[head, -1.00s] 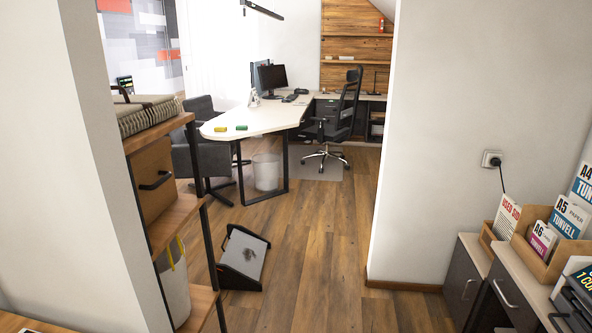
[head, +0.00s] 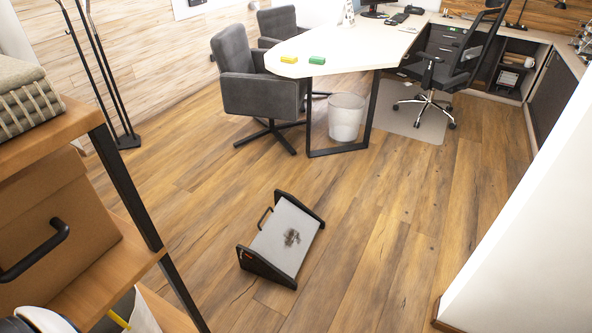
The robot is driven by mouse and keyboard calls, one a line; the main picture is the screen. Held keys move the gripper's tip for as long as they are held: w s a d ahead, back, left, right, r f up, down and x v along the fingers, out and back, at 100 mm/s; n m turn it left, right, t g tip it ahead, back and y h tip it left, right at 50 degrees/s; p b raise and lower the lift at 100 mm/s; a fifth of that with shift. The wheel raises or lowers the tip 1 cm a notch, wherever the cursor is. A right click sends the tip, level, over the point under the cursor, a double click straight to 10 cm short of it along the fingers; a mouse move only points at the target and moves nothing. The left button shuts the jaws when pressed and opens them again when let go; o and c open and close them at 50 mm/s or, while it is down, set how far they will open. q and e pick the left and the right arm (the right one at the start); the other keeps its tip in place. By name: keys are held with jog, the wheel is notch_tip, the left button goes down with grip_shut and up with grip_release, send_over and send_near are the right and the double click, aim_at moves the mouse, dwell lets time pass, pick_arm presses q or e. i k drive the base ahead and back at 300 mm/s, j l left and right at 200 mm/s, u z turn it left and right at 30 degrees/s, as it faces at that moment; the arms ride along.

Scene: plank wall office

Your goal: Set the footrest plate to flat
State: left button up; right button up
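The footrest stands on the wooden floor in the middle of the head view. Its grey footrest plate (head: 284,237) sits between two black side frames and looks tilted, not flat. A dark patch or small dark items lie on the plate; I cannot tell which. A black bar handle shows at the plate's left edge. Neither of my grippers is clearly in view. A white and black rounded part at the bottom left corner may be mine.
A wooden shelf (head: 75,120) with a box stands close on the left. A white wall corner (head: 530,220) is on the right. Beyond the footrest are a grey armchair (head: 250,95), a waste bin (head: 346,117) and a white desk (head: 345,45). The floor around the footrest is clear.

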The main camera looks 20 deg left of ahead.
aim_at(284, 239)
jog(key=i, duration=2.35)
jog(key=i+u, duration=0.2)
jog(key=u, duration=0.2)
jog(key=i+l+u, duration=0.1)
jog(key=u, duration=0.3)
jog(key=i+l+u, duration=0.15)
jog(key=i+u, duration=0.25)
jog(key=l+u, duration=0.2)
jog(key=u, duration=0.2)
